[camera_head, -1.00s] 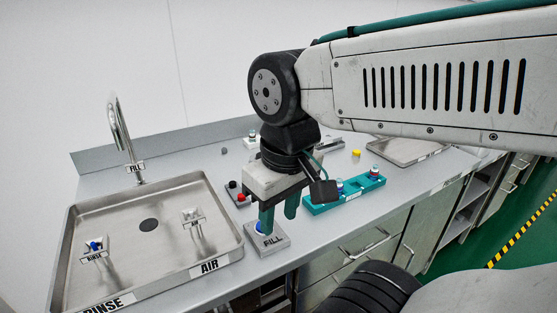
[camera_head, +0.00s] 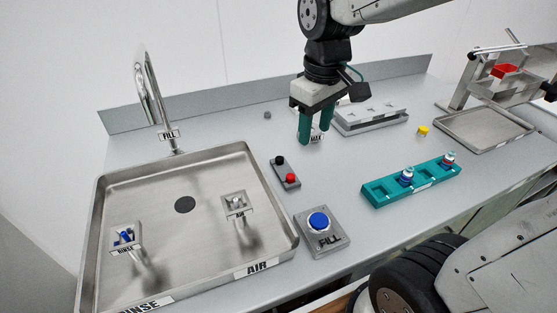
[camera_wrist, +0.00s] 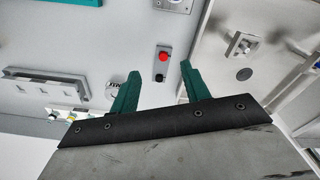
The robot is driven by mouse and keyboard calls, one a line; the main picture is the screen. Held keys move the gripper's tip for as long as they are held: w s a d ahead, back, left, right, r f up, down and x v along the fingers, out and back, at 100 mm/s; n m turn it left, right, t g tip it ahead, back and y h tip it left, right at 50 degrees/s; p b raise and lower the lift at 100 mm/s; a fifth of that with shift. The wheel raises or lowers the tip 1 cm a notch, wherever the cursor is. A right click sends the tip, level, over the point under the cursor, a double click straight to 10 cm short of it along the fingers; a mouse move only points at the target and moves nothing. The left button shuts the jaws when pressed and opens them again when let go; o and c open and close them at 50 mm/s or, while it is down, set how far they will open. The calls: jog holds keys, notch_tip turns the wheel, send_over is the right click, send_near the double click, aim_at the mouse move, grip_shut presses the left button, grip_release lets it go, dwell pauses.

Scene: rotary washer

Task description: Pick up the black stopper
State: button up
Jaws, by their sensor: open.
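A small dark grey cylinder (camera_head: 267,114), which looks like the black stopper, stands on the bench near the back wall in the head view. I cannot pick it out in the wrist view. My gripper (camera_head: 314,135) is open and empty, pointing down above the bench. In the head view it appears to the right of the dark cylinder and apart from it. Its two green fingers also show spread in the wrist view (camera_wrist: 160,70).
A control box (camera_head: 286,174) with black and red knobs lies in front of my gripper. The steel sink (camera_head: 110,215) is left, the FILL button (camera_head: 319,221) in front. A teal rack (camera_head: 378,194) with vials, a yellow stopper (camera_head: 423,131) and a grey rack (camera_head: 372,122) are right.

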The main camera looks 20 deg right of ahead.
aim_at(280, 158)
jog(key=w+a+f+n, duration=0.1)
jog(key=w+f, duration=0.2)
jog(key=w, duration=0.1)
jog(key=w+f+n, duration=0.2)
jog(key=w+f, duration=0.1)
jog(key=w, duration=0.2)
jog(key=w+a+f+n, duration=0.1)
jog(key=w+f, duration=0.3)
jog(key=shift+w+a+g, duration=0.3)
jog(key=shift+w, duration=0.05)
jog(key=shift+w+f+n, duration=0.15)
jog(key=shift+f+n, duration=0.05)
jog(key=shift+n, duration=0.1)
jog(key=f, duration=0.5)
jog(key=d+f, duration=0.1)
jog(key=f, duration=0.1)
jog(key=shift+f, duration=0.25)
grip_shut()
